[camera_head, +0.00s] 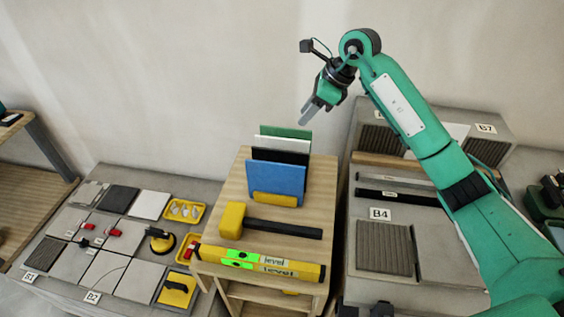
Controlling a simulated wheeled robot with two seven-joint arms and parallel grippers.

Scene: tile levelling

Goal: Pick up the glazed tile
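Several upright tiles stand one behind another in a yellow-fronted rack on a wooden stand (235,185): a blue tile (275,180) in front, then a black tile (280,155), a white tile (283,143) and a green tile (286,131) at the back. I cannot tell which one is the glazed tile. My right gripper (306,121) hangs above and slightly behind the rack, pointing down and left, apart from the tiles. Its grey fingers overlap in this view, so their opening is unclear, and no tile shows in them. My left gripper is out of view.
A yellow-headed mallet (232,220) and a yellow level (262,263) lie in front of the rack. A low platform at left holds flat tiles, a suction cup (160,240) and yellow trays (185,211). Slabs (385,247) lie at right beneath my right arm.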

